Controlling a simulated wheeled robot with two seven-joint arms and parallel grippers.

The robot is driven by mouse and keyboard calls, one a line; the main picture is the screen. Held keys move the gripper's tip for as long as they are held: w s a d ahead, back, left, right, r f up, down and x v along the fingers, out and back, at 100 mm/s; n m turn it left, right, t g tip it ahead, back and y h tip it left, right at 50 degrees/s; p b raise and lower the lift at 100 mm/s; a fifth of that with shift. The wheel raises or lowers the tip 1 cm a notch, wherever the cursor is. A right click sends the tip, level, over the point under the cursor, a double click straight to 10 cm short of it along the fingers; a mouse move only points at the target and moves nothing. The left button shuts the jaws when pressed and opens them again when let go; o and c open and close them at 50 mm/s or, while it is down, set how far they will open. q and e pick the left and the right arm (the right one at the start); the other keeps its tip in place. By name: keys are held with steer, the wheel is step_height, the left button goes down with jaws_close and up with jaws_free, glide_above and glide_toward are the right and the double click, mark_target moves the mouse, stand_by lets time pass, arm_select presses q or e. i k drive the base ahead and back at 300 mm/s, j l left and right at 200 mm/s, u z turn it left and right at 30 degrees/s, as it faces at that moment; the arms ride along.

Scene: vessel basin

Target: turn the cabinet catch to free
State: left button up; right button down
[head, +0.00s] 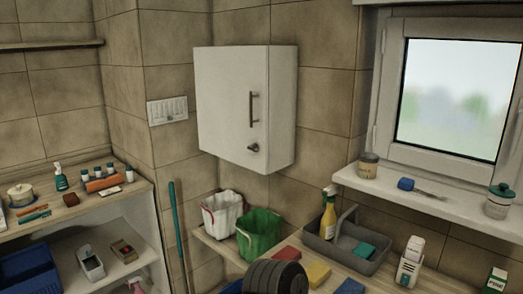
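A white wall cabinet (232,105) hangs on the tiled wall near the middle of the head view, its door shut. A dark vertical handle (253,107) is on the right side of the door. Below the handle is the small dark cabinet catch (253,147), its lever lying roughly sideways and pointing left. It is too small to tell whether it is locked or free. Nothing touches the catch.
A window sill (430,201) is right, shelves (100,222) left. Space before the cabinet is clear.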

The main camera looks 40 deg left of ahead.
mark_target(254, 147)
steer(key=u, duration=1.45)
